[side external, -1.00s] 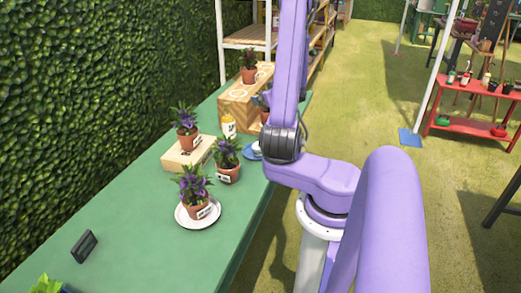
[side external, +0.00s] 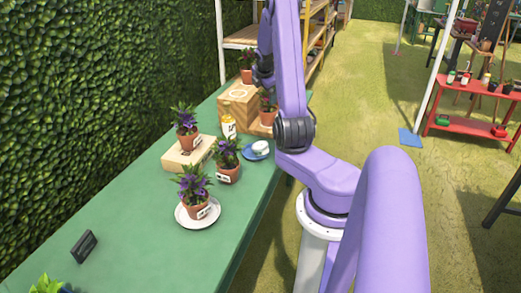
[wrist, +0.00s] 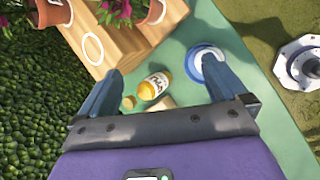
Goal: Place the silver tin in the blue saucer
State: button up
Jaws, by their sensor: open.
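A small pale, silvery tin (side external: 261,146) sits in the blue saucer (side external: 249,154) near the right edge of the green table. In the wrist view the saucer (wrist: 191,65) shows beyond my right finger, with a pale round top inside it; that finger partly covers it. My gripper (wrist: 168,82) is open, with nothing between its fingers. In the side view my gripper (side external: 263,76) is high above the cardboard box, apart from the tin and saucer.
A yellow-labelled bottle (wrist: 153,86) stands near the saucer. A white plate (side external: 183,219) holds another plant. The table's front left is mostly clear; a hedge (side external: 90,90) borders it.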

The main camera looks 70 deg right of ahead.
jog(key=w+a+r+n+g+y, duration=0.4)
jog(key=w+a+n, duration=0.15)
jog(key=n, duration=0.85)
send_near(259, 145)
jog(key=x, duration=0.3)
jog(key=shift+a+f, duration=0.15)
jog(key=shift+f, duration=0.15)
jog(key=shift+d+x, duration=0.1)
jog(key=shift+x, duration=1.5)
jog(key=shift+d+x, duration=0.15)
jog(key=shift+x, duration=1.5)
jog(key=shift+s, duration=0.1)
jog(key=c, duration=1.1)
jog(key=shift+r, duration=0.1)
jog(key=shift+r, duration=0.1)
